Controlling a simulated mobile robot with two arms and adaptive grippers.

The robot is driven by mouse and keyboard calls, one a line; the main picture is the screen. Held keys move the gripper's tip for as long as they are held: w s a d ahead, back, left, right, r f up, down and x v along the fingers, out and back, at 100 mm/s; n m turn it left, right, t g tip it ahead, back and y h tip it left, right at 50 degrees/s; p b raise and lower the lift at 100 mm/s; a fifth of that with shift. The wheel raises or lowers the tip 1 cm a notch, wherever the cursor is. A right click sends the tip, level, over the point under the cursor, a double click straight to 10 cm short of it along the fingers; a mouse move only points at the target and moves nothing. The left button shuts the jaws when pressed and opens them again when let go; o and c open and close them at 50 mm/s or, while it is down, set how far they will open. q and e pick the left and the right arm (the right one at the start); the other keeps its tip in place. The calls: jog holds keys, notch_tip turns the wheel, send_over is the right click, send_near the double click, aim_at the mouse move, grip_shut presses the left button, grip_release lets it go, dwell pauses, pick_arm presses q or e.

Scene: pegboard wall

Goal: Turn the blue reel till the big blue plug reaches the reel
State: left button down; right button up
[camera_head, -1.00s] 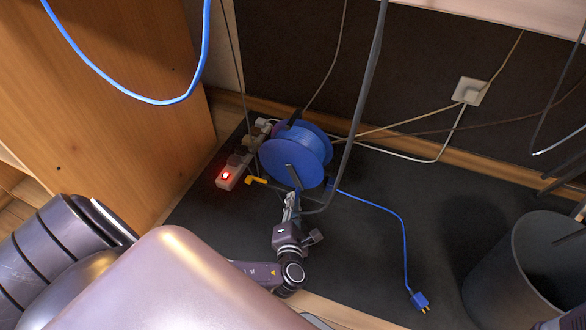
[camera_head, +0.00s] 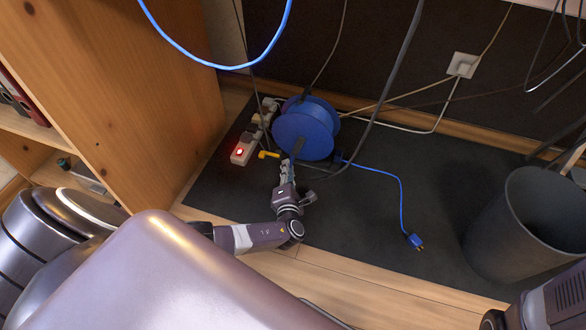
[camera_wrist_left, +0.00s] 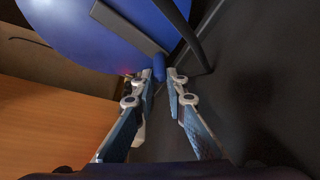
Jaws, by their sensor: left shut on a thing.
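The blue reel (camera_head: 306,128) stands on the dark mat near the wall in the head view. Its blue disc also fills the top of the left wrist view (camera_wrist_left: 90,28). A blue cord runs from the reel's lower right to the big blue plug (camera_head: 415,241), which lies on the mat apart from the reel. My left gripper (camera_head: 289,166) is at the reel's lower front edge. It is shut on the reel's small blue handle (camera_wrist_left: 159,68), which shows between the fingertips in the wrist view. My right arm shows at the lower right, but its gripper is out of view.
A power strip (camera_head: 243,149) with a red light and a yellow piece (camera_head: 268,155) lie left of the reel. Dark cables hang around it. A grey bin (camera_head: 530,225) stands right. A wooden cabinet (camera_head: 130,90) is left. The mat between plug and bin is clear.

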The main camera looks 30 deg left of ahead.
pick_arm(q)
jog(key=shift+s+a+r+m+t+y, duration=0.2)
jog(key=shift+a+r+m+y, duration=0.1)
jog(key=shift+a+m, duration=0.35)
jog(key=shift+s+a+r+m+t+y, duration=0.1)
jog(key=shift+a+r+m+t+y, duration=0.15)
jog(key=shift+a+m, duration=0.35)
jog(key=shift+d, duration=0.1)
jog(key=shift+w, duration=0.1)
jog(key=c, duration=1.9)
grip_release()
jog(key=shift+f, duration=0.1)
jog(key=shift+c, duration=0.2)
jog(key=shift+v, duration=6.05)
